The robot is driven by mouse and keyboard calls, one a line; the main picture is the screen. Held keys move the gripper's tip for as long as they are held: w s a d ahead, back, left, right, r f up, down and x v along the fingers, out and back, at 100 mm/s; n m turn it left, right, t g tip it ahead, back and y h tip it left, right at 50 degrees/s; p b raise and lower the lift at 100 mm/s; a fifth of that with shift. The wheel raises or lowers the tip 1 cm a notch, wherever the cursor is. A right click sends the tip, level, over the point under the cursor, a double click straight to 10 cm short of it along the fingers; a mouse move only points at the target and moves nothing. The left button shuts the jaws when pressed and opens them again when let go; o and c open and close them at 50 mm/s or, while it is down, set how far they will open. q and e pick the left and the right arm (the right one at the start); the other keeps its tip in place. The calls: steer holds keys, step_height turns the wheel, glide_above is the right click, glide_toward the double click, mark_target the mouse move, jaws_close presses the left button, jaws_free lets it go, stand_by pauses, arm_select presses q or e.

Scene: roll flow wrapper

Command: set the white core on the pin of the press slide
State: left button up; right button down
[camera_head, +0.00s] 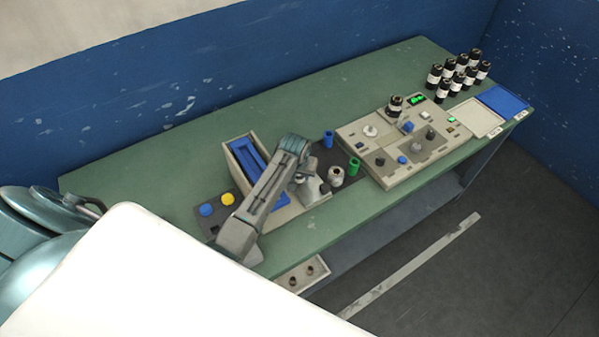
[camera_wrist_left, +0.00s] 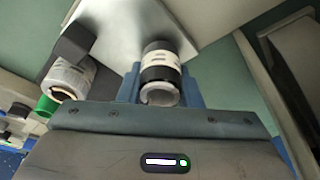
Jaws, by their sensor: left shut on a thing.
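My left gripper (camera_head: 311,188) is low over the near middle of the green table, with its arm coming in from the left. Whether the core touches the plate I cannot tell. I cannot make out the press slide's pin; the arm and gripper cover much of that area. My right gripper is not in view.
A pale roll with a dark top (camera_head: 336,177) stands just right of the gripper, near a green cylinder (camera_head: 354,166) and a blue cylinder (camera_head: 328,139). A control panel (camera_head: 385,176) lies further right. Several black bottles (camera_head: 462,70) stand at the far right. The table's back left is clear.

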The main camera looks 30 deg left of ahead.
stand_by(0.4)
arm_select(q)
steer(key=shift+f+p, duration=0.15)
steer(key=shift+p, duration=0.2)
steer(key=o, duration=1.5)
steer(key=shift+r, duration=4)
